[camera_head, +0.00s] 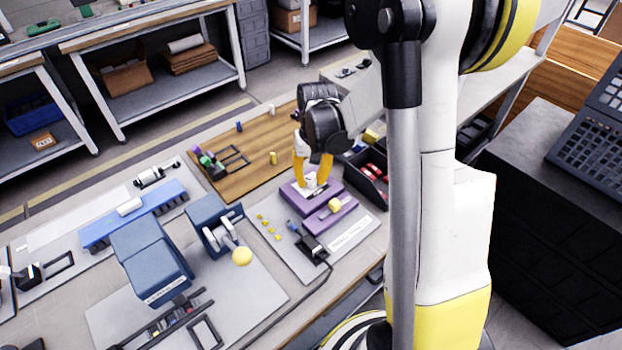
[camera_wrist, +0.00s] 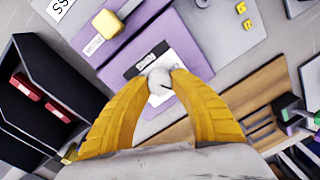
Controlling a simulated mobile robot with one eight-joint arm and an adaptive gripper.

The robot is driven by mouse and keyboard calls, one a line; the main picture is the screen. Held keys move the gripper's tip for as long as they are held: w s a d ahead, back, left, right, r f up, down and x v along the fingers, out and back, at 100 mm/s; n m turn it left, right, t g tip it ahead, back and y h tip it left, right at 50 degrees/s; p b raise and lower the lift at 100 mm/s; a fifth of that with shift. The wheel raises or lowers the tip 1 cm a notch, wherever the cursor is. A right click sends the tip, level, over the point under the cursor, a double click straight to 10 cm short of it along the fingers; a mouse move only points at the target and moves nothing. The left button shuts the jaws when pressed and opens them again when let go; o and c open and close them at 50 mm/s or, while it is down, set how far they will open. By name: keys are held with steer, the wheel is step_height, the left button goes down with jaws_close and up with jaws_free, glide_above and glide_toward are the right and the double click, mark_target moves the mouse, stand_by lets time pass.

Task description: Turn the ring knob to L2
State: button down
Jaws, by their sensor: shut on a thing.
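The ring knob (camera_wrist: 160,82) is a pale round knob on a purple block (camera_wrist: 190,38) with a white label plate. My gripper (camera_wrist: 158,84) has yellow fingers closed around the knob from both sides in the wrist view. In the head view my gripper (camera_head: 312,178) reaches down onto the purple block (camera_head: 337,215), and the knob (camera_head: 311,180) shows pale between the fingertips. A dark pointer line shows on the knob, but the markings around it, including L2, are too small or hidden to read.
A wooden board (camera_head: 245,178) lies behind. A blue machine with a yellow ball handle (camera_head: 242,256) stands at left.

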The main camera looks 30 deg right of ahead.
mark_target(313, 178)
stand_by(0.5)
steer(key=c, duration=1.1)
jaws_free()
steer(key=r, duration=1.2)
steer(key=shift+s+d, duration=0.1)
steer(key=shift+d, duration=0.2)
steer(key=s+a+r+n+t, duration=0.1)
steer(key=s+a+r+t, duration=0.1)
steer(key=s+a, duration=0.1)
steer(key=s+a+r+n+t, duration=0.1)
steer(key=s+a+r+t, duration=0.1)
steer(key=s+a, duration=0.2)
steer(key=s+a+r+n+t, duration=0.1)
steer(key=s+a+r+t, duration=0.1)
steer(key=s, duration=0.5)
steer(key=shift+a+t+h, duration=0.3)
steer(key=shift+a+t, duration=0.2)
steer(key=shift+a, duration=0.4)
